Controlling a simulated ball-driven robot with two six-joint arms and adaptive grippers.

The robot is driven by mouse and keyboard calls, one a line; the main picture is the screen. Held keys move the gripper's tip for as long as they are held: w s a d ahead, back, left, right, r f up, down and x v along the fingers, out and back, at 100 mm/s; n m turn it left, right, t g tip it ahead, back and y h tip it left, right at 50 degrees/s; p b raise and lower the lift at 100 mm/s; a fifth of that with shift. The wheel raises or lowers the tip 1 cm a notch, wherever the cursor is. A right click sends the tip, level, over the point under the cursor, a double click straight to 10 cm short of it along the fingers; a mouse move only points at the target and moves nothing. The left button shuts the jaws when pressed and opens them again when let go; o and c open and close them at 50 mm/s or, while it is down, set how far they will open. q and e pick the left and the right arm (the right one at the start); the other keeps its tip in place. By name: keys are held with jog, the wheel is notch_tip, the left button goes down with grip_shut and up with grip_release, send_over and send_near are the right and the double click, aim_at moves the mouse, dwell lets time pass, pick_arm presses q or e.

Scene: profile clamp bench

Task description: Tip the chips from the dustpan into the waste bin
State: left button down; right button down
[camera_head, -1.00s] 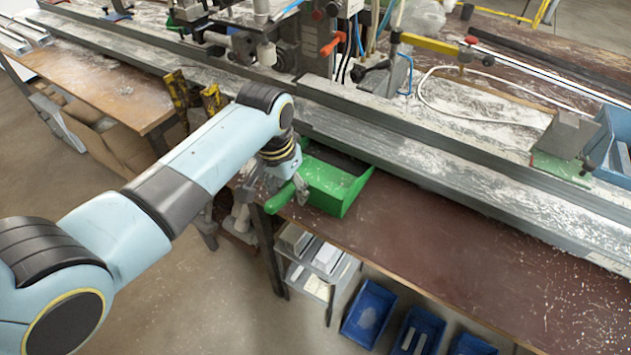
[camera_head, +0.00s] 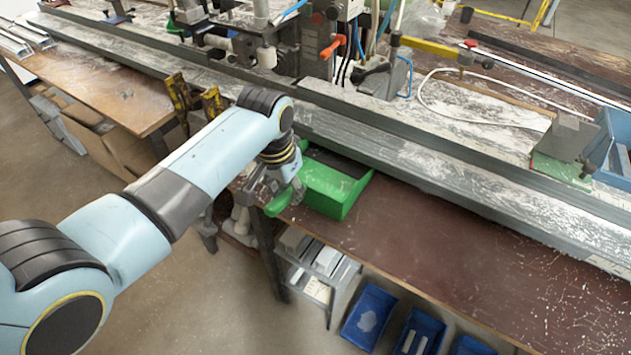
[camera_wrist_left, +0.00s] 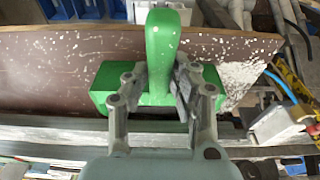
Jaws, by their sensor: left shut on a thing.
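The green dustpan (camera_head: 331,190) lies at the near left edge of the brown bench, against the long metal profile. Its handle (camera_head: 280,202) points toward the near left, at the bench edge. My left gripper (camera_head: 292,186) is shut on the handle, its fingers partly hidden by my wrist in the head view. In the left wrist view the green handle (camera_wrist_left: 161,45) stands between the fingers (camera_wrist_left: 160,92), with the pan body (camera_wrist_left: 103,88) behind. Pale chips (camera_wrist_left: 243,80) show beside the pan there. I cannot make out the pan's contents, nor a thing that is surely the waste bin.
The long metal profile (camera_head: 450,168) runs along the bench behind the dustpan, with clamping machinery (camera_head: 325,40) beyond. Blue bins (camera_head: 368,316) stand below the bench front. A blue box (camera_head: 619,150) is at far right. The brown bench top (camera_head: 450,240) right of the pan is mostly clear.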

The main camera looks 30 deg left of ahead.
pick_arm(q)
notch_tip(320, 180, up, 4)
jog(key=shift+w+f+p, duration=0.15)
jog(key=shift+f+p, duration=0.1)
jog(key=shift+p, duration=0.95)
jog(key=shift+r, duration=0.4)
notch_tip(320, 180, up, 8)
jog(key=shift+f, duration=0.15)
